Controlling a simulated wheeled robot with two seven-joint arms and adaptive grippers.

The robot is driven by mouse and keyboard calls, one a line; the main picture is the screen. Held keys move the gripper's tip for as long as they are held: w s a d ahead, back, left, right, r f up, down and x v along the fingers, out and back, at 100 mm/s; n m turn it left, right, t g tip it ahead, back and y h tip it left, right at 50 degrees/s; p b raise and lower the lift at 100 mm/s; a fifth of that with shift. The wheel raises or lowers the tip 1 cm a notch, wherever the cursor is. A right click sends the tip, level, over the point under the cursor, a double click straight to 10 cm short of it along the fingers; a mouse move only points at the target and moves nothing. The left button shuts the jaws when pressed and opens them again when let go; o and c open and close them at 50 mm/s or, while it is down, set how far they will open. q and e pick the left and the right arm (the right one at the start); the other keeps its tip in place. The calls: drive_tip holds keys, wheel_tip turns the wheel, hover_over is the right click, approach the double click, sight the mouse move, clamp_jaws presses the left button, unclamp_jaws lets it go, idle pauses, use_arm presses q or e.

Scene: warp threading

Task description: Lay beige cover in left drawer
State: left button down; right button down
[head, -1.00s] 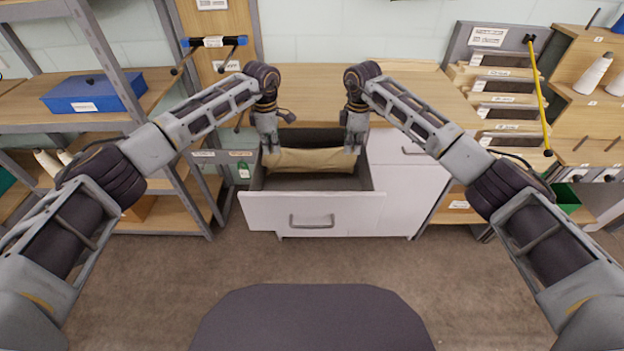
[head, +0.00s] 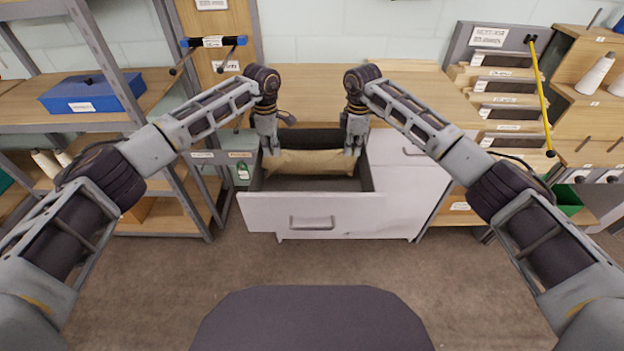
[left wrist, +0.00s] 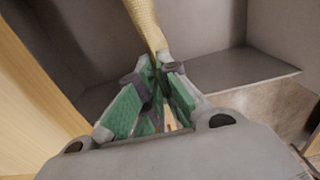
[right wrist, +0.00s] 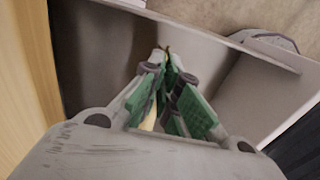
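The beige cover (head: 312,162) hangs as a strip between my two grippers, inside the open left drawer (head: 310,214) of the white cabinet. My left gripper (head: 270,150) is shut on the cover's left end; in the left wrist view the cover (left wrist: 146,24) runs up from between its fingertips (left wrist: 160,62). My right gripper (head: 352,150) is at the cover's right end, inside the drawer; in the right wrist view its fingertips (right wrist: 167,66) are closed together, with a bit of beige showing between the fingers. Bare grey drawer floor shows in front of the cover.
The wooden cabinet top (head: 320,90) is clear behind the drawer. The closed right drawer (head: 397,150) is beside it. A grey shelf with a blue box (head: 92,93) stands at the left. A rack of wooden slats (head: 500,97) stands at the right.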

drive_tip(key=shift+w+f+b, duration=0.15)
drive_tip(key=shift+f+b, duration=0.8)
drive_tip(key=shift+f, duration=0.1)
drive_tip(key=shift+w+f+b, duration=0.15)
drive_tip(key=shift+f+b, duration=0.8)
drive_tip(key=shift+f, duration=0.05)
drive_tip(key=shift+f, duration=0.1)
drive_tip(key=shift+f+b, duration=0.65)
drive_tip(key=shift+b, duration=0.1)
drive_tip(key=shift+f, duration=0.1)
